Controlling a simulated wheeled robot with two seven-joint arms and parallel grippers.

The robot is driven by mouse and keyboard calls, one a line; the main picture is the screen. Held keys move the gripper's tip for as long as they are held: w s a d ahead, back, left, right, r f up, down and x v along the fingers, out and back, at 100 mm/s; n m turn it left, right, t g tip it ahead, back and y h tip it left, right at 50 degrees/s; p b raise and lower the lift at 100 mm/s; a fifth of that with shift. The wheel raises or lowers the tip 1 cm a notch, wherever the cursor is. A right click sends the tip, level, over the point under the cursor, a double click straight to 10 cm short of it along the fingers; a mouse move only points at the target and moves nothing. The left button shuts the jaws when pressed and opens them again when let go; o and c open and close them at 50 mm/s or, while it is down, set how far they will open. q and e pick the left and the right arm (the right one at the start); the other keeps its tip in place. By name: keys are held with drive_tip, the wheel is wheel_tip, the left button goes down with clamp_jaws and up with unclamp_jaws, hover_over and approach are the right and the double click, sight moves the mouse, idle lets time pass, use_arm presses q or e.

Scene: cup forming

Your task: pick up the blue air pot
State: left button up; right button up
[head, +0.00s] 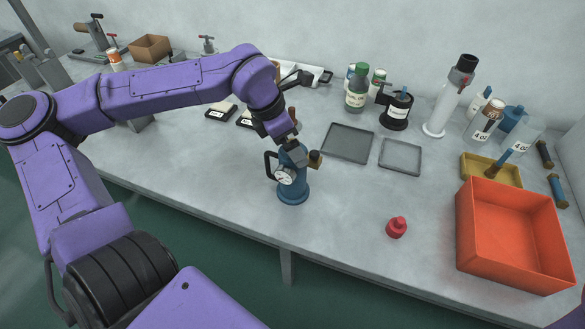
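The blue air pot (293,191) stands upright on the table near its front edge, with a round white gauge on its front and a dark handle on its left side. My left gripper (294,156) is directly above the pot, pointing down at its top. The gripper's fingers overlap the top of the pot, and I cannot tell whether they are closed on it. My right gripper is not in view; only a bit of purple shows at the bottom right corner.
An orange-red open bin (515,240) stands at the right, with a yellow tray (490,172) behind it. A dark tray (348,142) and a grey tray (400,156) lie behind. Several bottles line the back.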

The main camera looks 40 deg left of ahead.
use_arm(q)
drive_tip(key=shift+w+d+f, duration=0.1)
drive_tip(key=shift+w+f, duration=0.15)
drive_tip(key=shift+f, duration=0.35)
drive_tip(key=shift+s, duration=0.1)
drive_tip(key=c, duration=1.7)
drive_tip(key=shift+r, duration=0.1)
clamp_jaws()
